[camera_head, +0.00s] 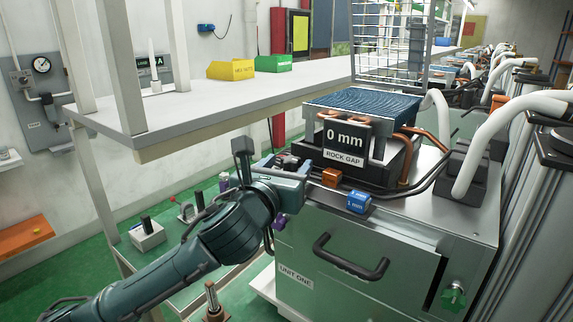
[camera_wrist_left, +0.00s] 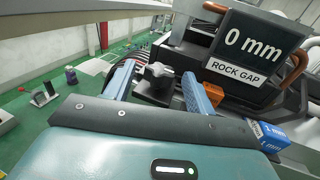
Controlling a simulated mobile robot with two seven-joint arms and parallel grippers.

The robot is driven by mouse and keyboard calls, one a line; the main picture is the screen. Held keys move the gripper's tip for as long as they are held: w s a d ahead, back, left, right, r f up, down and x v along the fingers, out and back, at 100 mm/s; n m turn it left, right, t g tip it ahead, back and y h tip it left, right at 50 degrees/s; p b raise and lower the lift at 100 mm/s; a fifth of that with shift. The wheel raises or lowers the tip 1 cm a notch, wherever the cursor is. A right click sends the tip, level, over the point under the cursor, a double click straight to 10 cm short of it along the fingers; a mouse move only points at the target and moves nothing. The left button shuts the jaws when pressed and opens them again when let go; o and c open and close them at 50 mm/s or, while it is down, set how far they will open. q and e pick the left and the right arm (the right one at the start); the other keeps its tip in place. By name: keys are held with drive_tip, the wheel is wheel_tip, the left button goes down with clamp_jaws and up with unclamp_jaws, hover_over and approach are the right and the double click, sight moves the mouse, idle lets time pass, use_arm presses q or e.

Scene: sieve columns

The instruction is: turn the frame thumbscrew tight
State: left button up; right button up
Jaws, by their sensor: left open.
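A dark knob that looks like the frame thumbscrew (camera_wrist_left: 157,76) stands at the left side of the machine, beside the rock gap sign. In the head view it is a small dark shape (camera_head: 287,159), partly hidden by my gripper. My left gripper (camera_head: 291,164) reaches in from the left at the machine's top left corner. In the left wrist view its two blue fingers (camera_wrist_left: 159,72) are apart, one on each side of the knob, with gaps visible. Whether either finger touches it I cannot tell. My right gripper is not in view.
The "0 mm" sign (camera_head: 345,137) stands right behind. An orange block (camera_head: 331,177) and a blue "1 mm" block (camera_head: 358,202) sit on the machine top (camera_head: 420,215) to the right. A white bench (camera_head: 220,100) is behind. A black handle (camera_head: 350,262) juts from the front.

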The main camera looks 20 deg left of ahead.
use_arm(q)
drive_tip(key=c, duration=1)
drive_tip(key=shift+a, duration=0.1)
